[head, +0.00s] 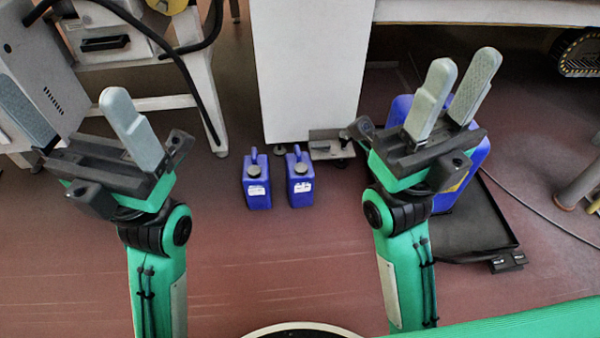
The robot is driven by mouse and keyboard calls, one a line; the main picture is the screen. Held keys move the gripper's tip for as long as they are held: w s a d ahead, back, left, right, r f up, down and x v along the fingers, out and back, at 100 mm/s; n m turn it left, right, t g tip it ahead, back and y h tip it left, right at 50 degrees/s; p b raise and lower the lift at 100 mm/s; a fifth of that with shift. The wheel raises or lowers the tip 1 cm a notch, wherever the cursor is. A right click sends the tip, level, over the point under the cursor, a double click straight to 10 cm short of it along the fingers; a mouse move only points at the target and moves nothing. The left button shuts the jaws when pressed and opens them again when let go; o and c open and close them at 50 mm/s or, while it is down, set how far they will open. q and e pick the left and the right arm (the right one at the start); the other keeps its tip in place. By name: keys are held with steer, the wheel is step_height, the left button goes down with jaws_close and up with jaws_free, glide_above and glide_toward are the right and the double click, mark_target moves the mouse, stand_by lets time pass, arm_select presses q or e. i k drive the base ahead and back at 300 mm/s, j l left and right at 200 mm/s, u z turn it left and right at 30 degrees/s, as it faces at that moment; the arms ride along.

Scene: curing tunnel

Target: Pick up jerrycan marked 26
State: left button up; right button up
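Two small blue jerrycans stand upright side by side on the reddish floor, each with a dark cap, a handle and a white label. The left jerrycan (257,190) and the right jerrycan (300,189) are a little apart. Their label marks are too small to read, so I cannot tell which is 26. My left gripper (62,92) is open and empty, raised to the left of them. My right gripper (463,69) is open with a narrower gap, raised to their right. It partly hides a larger blue container (474,172) with a yellow label patch.
A white cabinet or pillar (308,70) stands just behind the jerrycans, with a metal bracket (332,143) at its foot. A black tray (470,228) lies under the large container. A machine with hoses (105,40) stands at upper left. The floor before the jerrycans is clear.

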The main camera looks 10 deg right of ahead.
mark_target(300, 175)
steer(key=i+l+z, duration=0.1)
steer(key=i+z, duration=0.15)
steer(key=i, duration=0.3)
steer(key=i+z, duration=0.25)
steer(key=i, duration=0.25)
